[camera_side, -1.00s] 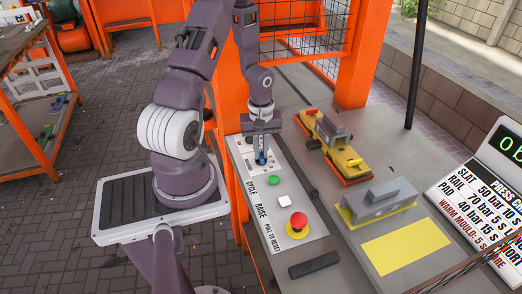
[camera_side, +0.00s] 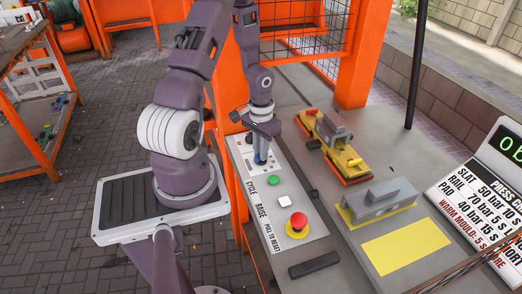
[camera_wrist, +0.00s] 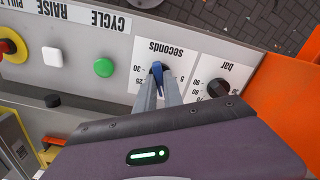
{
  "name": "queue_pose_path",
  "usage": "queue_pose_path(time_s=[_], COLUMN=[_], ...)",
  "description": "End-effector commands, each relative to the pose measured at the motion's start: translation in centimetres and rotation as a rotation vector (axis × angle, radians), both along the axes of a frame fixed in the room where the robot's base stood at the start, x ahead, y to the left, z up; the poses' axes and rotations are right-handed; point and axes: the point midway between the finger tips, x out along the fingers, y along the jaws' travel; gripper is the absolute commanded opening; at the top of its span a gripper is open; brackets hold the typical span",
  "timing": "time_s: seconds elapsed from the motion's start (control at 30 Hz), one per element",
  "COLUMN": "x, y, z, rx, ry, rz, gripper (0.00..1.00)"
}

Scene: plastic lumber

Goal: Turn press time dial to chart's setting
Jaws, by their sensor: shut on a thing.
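The blue seconds dial (camera_wrist: 157,70) is on the white control panel, under an upside-down "seconds" label in the wrist view. It also shows as a small blue piece (camera_side: 261,158) in the side view. My gripper (camera_wrist: 158,84) is shut on the dial from above, and its fingers hide part of the scale. Marks 30 and 25 show left of the dial and 5 to its right; the exact setting cannot be read. The chart (camera_side: 484,190) at the right lists slat 50 bar 10 s, rail 70 bar 5 s, pad 40 bar 15 s, with a warm-mould line below.
The black bar dial (camera_wrist: 218,88) sits beside the seconds dial. A green button (camera_side: 273,180), a white button (camera_side: 284,202) and a red mushroom button (camera_side: 298,222) line the panel. A yellow mould (camera_side: 340,155) and a grey block (camera_side: 378,200) stand to the right. An orange post (camera_side: 352,55) rises behind.

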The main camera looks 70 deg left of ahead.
Motion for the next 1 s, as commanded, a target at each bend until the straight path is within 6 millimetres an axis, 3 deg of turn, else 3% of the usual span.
queue_pose_path(time_s=[0.6, 1.0], x=[0.07, 0.09], y=[0.06, 0.06], z=[0.07, 0.07], rx=[0.002, 0.003], ry=[-0.002, -0.002], rz=[-0.547, -0.742], gripper=[0.0, 0.0])
